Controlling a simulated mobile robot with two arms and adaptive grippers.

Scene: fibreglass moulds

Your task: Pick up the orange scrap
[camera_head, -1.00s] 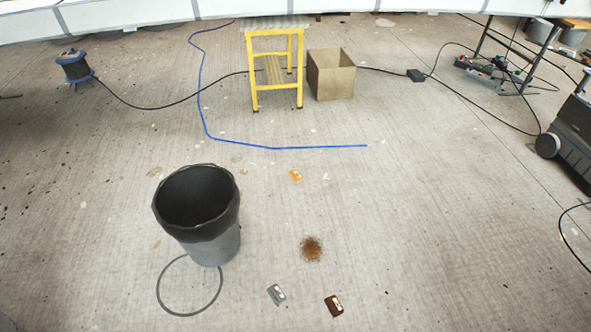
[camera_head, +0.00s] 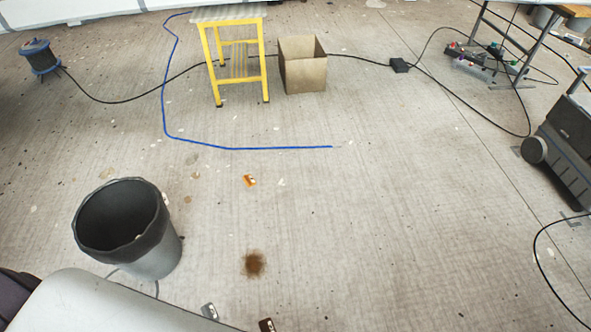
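The orange scrap (camera_head: 249,181) is a small orange piece with a pale mark. It lies flat on the concrete floor near the middle of the head view, above a brown stain and to the right of the bin. Neither gripper shows in the view, so nothing is seen touching the scrap. A large pale arm part of mine (camera_head: 100,306) covers the lower left corner.
A grey bin with a dark liner (camera_head: 121,222) stands at left. A grey scrap (camera_head: 209,311) and a brown scrap (camera_head: 266,325) lie at the bottom. Beyond are a blue hose (camera_head: 240,149), yellow step stool (camera_head: 239,75) and cardboard box (camera_head: 303,70). Floor right of the scrap is mostly clear.

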